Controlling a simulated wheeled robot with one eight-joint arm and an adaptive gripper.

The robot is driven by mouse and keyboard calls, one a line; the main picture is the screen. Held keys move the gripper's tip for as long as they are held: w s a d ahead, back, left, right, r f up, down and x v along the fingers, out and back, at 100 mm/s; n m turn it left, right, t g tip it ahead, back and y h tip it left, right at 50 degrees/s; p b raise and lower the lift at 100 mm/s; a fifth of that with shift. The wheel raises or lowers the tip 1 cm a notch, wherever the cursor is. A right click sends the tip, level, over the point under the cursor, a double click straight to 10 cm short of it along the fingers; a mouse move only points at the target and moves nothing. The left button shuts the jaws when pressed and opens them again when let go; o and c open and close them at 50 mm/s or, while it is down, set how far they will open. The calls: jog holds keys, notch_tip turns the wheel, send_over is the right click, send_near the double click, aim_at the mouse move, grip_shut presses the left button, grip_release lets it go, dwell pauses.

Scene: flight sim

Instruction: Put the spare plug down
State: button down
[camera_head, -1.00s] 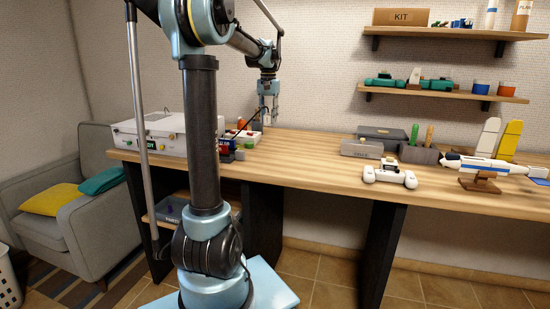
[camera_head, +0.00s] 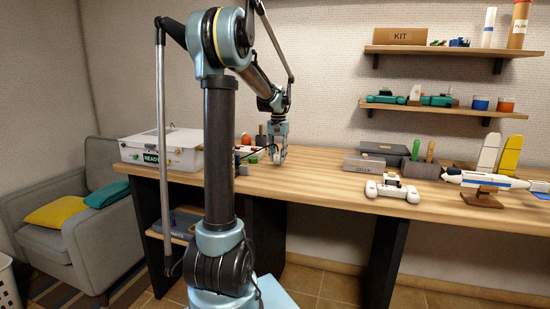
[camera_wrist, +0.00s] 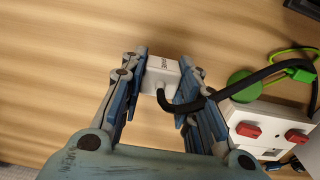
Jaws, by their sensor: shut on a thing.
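My gripper (camera_wrist: 166,70) is shut on a small white plug (camera_wrist: 160,74) with dark lettering on its face, too small to read surely. A black cable runs from the plug to the right. In the head view my gripper (camera_head: 277,158) is low over the wooden table (camera_head: 330,183), behind my arm. The plug is hardly visible there. I cannot tell whether it touches the table top.
A white power strip (camera_wrist: 272,118) with red switches lies right of my gripper in the wrist view, beside a round green plug (camera_wrist: 240,84). A white case (camera_head: 160,147) stands at the table's left. Grey boxes (camera_head: 364,165) and a white model (camera_head: 391,189) stand to the right. Bare wood lies between.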

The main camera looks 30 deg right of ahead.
jog(key=shift+f, duration=0.55)
jog(key=c, duration=1.2)
grip_release()
